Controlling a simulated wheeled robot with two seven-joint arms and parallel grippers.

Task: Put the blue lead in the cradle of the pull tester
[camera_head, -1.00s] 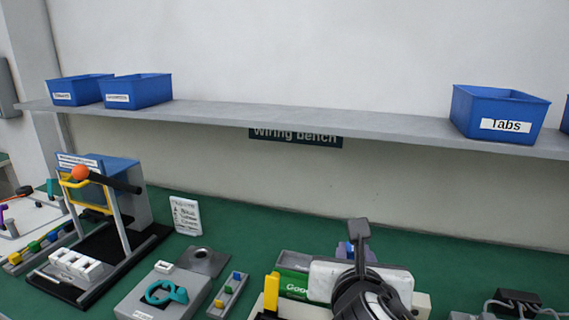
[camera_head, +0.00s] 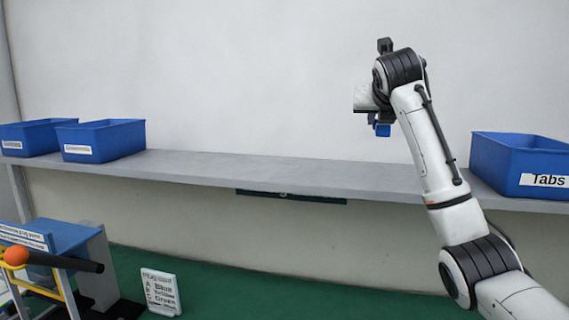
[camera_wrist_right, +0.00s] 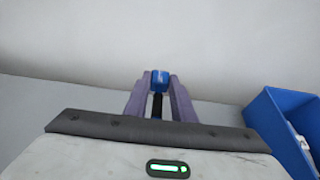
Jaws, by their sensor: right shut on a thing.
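My right gripper (camera_head: 374,119) is raised in front of the wall, above the shelf. It is shut on a small blue piece (camera_head: 382,130), which looks like the blue lead. In the right wrist view the blue piece (camera_wrist_right: 160,79) sits between the fingertips, with a dark stem (camera_wrist_right: 157,105) below it. The pull tester (camera_head: 75,258), with its blue housing, dark lever and orange knob (camera_head: 16,255), stands at the lower left and is cut off by the frame's edge. Its cradle does not show now. My left gripper is not in view.
A grey shelf (camera_head: 240,170) runs along the wall. Two blue bins (camera_head: 103,140) stand on its left and a "Tabs" bin (camera_head: 520,163) on its right; a blue bin (camera_wrist_right: 282,130) also shows in the wrist view. A small sign card (camera_head: 160,292) stands on the green bench (camera_head: 230,290).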

